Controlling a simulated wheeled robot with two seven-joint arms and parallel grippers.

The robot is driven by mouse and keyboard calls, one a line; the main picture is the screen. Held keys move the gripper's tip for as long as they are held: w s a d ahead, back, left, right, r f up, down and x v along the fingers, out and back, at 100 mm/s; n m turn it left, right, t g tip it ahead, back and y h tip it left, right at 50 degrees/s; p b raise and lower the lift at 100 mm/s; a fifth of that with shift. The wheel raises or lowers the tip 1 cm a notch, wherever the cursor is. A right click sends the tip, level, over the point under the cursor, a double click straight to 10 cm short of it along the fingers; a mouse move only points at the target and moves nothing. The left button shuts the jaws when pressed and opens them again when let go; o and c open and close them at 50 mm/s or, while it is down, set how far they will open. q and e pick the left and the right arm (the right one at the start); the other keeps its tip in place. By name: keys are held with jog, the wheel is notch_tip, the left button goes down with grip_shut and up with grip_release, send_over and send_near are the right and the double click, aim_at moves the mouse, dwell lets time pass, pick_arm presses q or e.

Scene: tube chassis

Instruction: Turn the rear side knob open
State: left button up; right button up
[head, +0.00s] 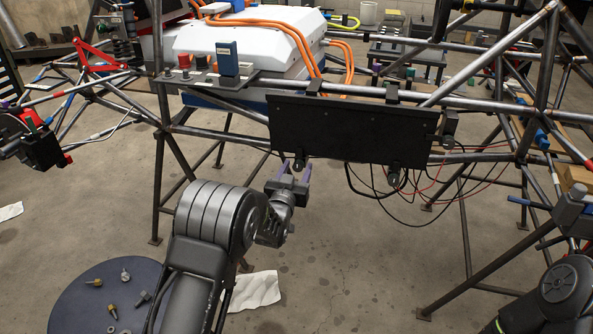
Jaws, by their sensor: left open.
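A black panel (350,129) hangs from a chassis tube in the middle of the head view. Two small black knob-like parts show along its lower edge, one at the left (299,164) and one at the right (394,177). A small dark block (450,124) sits at its right end. I cannot tell for sure which part is the rear side knob. My left gripper (294,170) is open, its two fingers pointing up at the left knob-like part, with nothing seen between them. Contact cannot be made out.
Steel chassis tubes (480,108) surround the panel. Loose black and red wires (430,205) hang below it. A white box (245,42) with orange cables stands behind. A dark round surface (75,300) with small fittings is at the lower left. The floor below the panel is open.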

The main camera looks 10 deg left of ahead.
pick_arm(q)
jog(key=shift+c, duration=0.3)
grip_shut()
dwell(0.3)
